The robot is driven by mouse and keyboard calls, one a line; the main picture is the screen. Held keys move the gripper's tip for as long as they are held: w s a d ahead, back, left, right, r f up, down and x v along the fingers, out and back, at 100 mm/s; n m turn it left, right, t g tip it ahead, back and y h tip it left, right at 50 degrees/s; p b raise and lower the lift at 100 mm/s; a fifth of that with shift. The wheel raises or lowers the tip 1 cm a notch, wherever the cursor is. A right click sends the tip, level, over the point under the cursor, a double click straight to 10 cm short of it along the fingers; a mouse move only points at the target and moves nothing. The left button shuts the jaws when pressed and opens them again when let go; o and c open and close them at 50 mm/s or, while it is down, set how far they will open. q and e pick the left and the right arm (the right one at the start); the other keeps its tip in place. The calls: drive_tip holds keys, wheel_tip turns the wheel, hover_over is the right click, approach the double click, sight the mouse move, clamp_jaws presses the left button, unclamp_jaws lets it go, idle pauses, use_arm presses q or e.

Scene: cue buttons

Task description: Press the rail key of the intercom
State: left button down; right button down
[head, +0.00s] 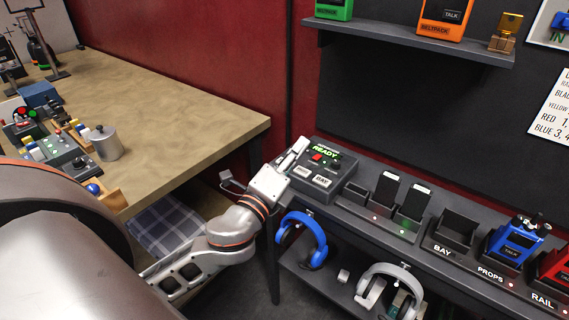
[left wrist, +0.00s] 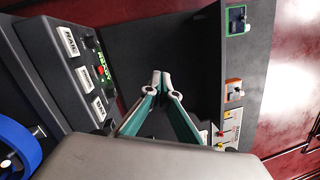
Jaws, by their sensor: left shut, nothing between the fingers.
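The intercom (head: 318,189) is a dark sloped box at the left end of the counter, with a green READY display, a red button and white keys. In the left wrist view the intercom (left wrist: 52,55) shows three keys in a row; the lettering is small, and the top one seems to be the rail key (left wrist: 68,41). In the head view two keys show, and my gripper seems to cover the third. My left gripper (head: 299,145) is shut and empty by the intercom's left side; its closed tips (left wrist: 161,77) appear apart from the keys. My right gripper is out of view.
Empty bays and cradles with dark devices (head: 387,189) run right of the intercom, then blue (head: 515,243) and red talk units. Blue headphones (head: 303,238) hang under the counter. A wooden table (head: 180,100) with small controls and a metal pot stands left.

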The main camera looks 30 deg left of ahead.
use_arm(q)
drive_tip(key=d+r+m+h, duration=1)
drive_tip(key=r+m+h, duration=0.15)
drive_tip(key=m, duration=0.55)
drive_tip(key=d+f+m+g+h, duration=0.1)
drive_tip(key=d+m+g+h, duration=0.3)
drive_tip(key=m, duration=0.5)
drive_tip(key=d+f+m+g+h, duration=0.2)
drive_tip(key=m+g, duration=0.3)
drive_tip(key=m, duration=0.3)
drive_tip(key=w+a+f+m+g+y, duration=0.3)
drive_tip(key=a+f+m+y, duration=0.3)
drive_tip(key=a+m, duration=0.25)
drive_tip(key=w+a+f+m+y, duration=0.1)
drive_tip(key=a+y, duration=0.6)
drive_tip(key=a, duration=0.9)
drive_tip(key=shift+w+f+m, duration=0.2)
drive_tip(key=shift+w+m, duration=0.6)
drive_tip(key=shift+m, duration=0.25)
drive_tip(key=shift+f, duration=0.15)
